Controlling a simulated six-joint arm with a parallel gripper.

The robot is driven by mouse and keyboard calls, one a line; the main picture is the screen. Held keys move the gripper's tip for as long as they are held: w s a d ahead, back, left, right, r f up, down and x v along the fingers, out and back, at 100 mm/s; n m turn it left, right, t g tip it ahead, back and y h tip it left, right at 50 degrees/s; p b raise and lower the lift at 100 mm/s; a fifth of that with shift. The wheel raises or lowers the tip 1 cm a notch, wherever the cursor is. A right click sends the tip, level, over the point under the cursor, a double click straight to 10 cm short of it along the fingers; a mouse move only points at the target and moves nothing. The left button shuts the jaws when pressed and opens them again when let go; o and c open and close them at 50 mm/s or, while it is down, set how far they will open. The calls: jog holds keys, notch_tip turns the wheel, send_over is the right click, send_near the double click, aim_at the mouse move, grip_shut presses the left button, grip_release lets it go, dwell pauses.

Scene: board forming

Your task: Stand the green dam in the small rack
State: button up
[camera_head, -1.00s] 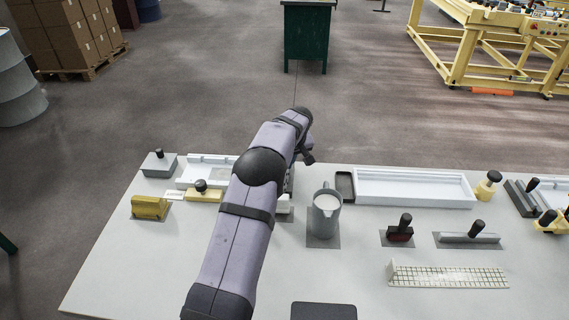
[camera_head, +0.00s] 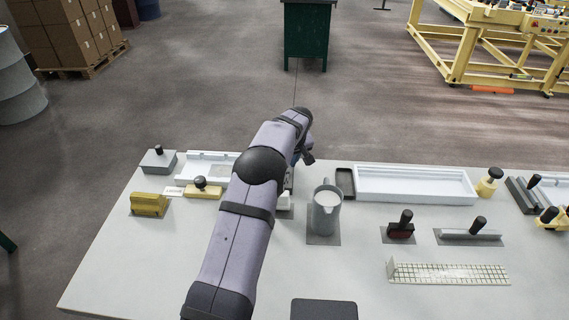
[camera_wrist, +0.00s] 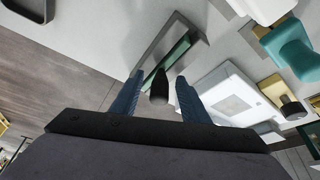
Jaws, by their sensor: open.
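In the wrist view, a narrow green piece (camera_wrist: 178,52), which looks like the green dam, lies along a grey strip-shaped frame or mat (camera_wrist: 152,48). A black knob (camera_wrist: 159,86) rises from this spot towards me. My gripper (camera_wrist: 158,88) is open, with its blue fingers on either side of the knob; contact cannot be told. Whether the grey shape is the small rack is unclear. In the head view my arm hides this spot, and only a bit of my gripper shows beyond it.
A white tray (camera_wrist: 222,98) and a yellow tool with a black knob (camera_wrist: 284,98) lie right of the fingers in the wrist view. In the head view, a grey jug (camera_head: 326,212) stands close right of my arm, near a long white tray (camera_head: 416,198).

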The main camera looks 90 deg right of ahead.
jog(key=b+v, duration=0.2)
jog(key=v, duration=0.5)
jog(key=shift+r, duration=0.15)
jog(key=shift+a, duration=0.1)
dwell(0.5)
